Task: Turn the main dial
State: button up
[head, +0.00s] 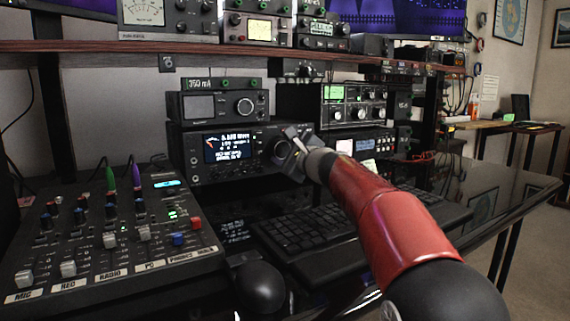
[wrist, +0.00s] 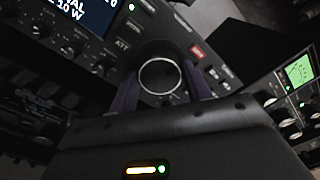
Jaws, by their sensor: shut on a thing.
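The main dial (head: 281,149) is a large round dark knob on the front of a black radio (head: 196,160) with a lit screen. In the wrist view the dial (wrist: 160,77) shows as a dark disc with a bright ring. My gripper (wrist: 160,95) is shut on the dial, with one finger on its left and one on its right. In the head view my gripper (head: 294,156) is at the radio front and hides part of the dial and the panel right of it. The radio's screen (wrist: 82,12) is at the upper left in the wrist view.
A mixer (head: 95,270) stands at the left front. A keyboard (head: 300,228) lies below my arm, and a dark mouse (head: 260,287) is in front of it. More radios stand on both sides and on the shelf (head: 120,46) above. Free floor shows at the far right.

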jog(key=n+b, duration=0.1)
jog(key=n, duration=0.1)
jog(key=n+b, duration=0.1)
jog(key=shift+f+n, duration=0.2)
jog(key=shift+n, duration=0.2)
jog(key=n+b, duration=0.1)
jog(key=n, duration=0.3)
jog(key=shift+r, duration=0.15)
jog(key=n, duration=0.5)
jog(key=shift+n, duration=2.5)
jog(key=o, duration=1)
jog(key=shift+c, duration=0.2)
